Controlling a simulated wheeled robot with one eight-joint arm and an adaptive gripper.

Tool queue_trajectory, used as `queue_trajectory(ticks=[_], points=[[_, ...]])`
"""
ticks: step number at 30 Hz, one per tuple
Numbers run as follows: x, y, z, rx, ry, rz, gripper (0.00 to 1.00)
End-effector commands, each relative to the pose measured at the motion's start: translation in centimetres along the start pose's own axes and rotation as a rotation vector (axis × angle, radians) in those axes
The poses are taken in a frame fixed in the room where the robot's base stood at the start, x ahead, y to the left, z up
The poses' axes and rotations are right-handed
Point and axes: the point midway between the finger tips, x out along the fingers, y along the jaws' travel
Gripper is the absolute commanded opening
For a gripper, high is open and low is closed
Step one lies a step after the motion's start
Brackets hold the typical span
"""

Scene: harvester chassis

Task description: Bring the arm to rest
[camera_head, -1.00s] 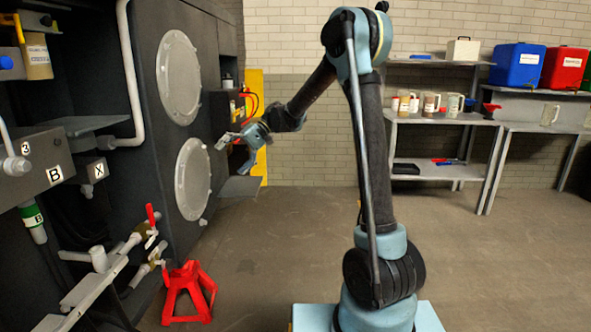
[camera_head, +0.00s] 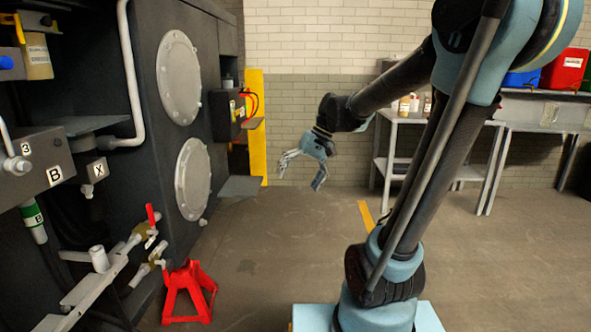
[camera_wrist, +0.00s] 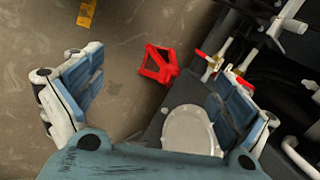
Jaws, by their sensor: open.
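My gripper (camera_head: 303,171) hangs at the end of my arm in the head view, in the open space between the dark chassis (camera_head: 240,45) and the shelves. Its fingers are spread apart and point down. In the wrist view my gripper (camera_wrist: 165,95) is open with nothing between its blue-padded fingers. It is clear of the chassis and touches nothing that I can see.
A red jack stand (camera_head: 189,291) is on the floor beside the chassis, near red-handled valves (camera_head: 151,216). A yellow post (camera_head: 256,125) stands behind. Grey shelves (camera_head: 400,118) with containers stand at the back right. The middle floor is clear.

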Motion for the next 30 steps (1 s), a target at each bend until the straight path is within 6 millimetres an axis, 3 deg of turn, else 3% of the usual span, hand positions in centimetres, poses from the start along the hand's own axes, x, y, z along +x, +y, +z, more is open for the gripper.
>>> queue_trajectory(ticks=[11,21,30], points=[[0.8,7.7,8.0,0.064,0.102,0.189,0.95],[3.0,14.4,14.5,0.114,0.179,0.364,0.95],[4.8,18.3,18.1,0.139,0.219,0.473,0.95]])
